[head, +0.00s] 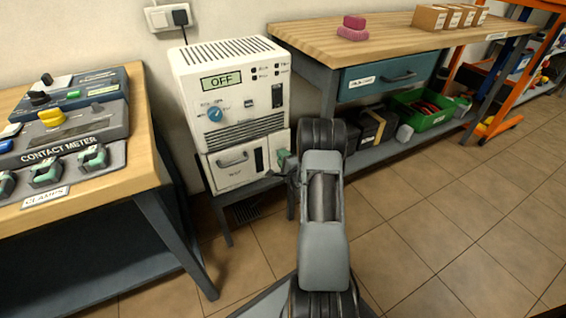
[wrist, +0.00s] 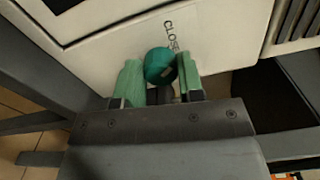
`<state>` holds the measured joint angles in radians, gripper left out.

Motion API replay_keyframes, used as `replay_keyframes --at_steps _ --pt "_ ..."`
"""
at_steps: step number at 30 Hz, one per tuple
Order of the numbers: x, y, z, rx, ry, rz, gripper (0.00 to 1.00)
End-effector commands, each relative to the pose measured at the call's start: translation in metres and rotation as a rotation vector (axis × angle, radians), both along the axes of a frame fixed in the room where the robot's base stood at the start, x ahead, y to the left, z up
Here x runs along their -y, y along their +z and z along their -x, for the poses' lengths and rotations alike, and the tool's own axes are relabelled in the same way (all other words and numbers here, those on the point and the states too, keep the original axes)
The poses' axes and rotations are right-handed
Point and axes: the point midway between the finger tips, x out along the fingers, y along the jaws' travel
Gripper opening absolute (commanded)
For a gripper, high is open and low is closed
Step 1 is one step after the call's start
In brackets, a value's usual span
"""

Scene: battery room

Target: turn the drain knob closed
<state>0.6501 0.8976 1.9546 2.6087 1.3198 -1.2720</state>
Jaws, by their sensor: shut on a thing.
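The drain knob (wrist: 160,66) is a round teal knob low on the front of a white cabinet unit. A printed label (wrist: 170,37) with letters that read like "CLOS" is beside it, partly hidden by the knob. My gripper (wrist: 160,82) has its green fingers on either side of the knob and is shut on it. In the head view my arm reaches to the lower right of the white unit (head: 231,100), where a green fingertip (head: 282,158) shows. The knob itself is hidden there. The unit's display reads "OFF".
The unit stands on a low dark stand (head: 222,209). A wooden bench (head: 146,150) with a contact meter and clamps is on the left. A workbench (head: 385,33) with a drawer and lower shelf is on the right. Tiled floor (head: 450,230) is clear at the right.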

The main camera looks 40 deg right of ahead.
Motion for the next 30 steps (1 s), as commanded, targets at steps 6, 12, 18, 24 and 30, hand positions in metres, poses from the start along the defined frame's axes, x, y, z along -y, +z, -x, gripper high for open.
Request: replay_keyframes --at_steps 6,12,18,24,30 --pt "-0.0005 -0.0019 -0.0003 -0.014 0.001 0.102 0.12" --pt "-0.0004 -0.001 -0.0004 -0.02 0.001 0.151 0.12" --pt "-0.0005 -0.0005 -0.0003 -0.023 0.001 0.168 0.12" --pt "-0.0003 -0.0003 -0.0003 -0.023 0.001 0.169 0.12" --pt "-0.0002 -0.0004 -0.0002 -0.023 0.001 0.168 0.41"
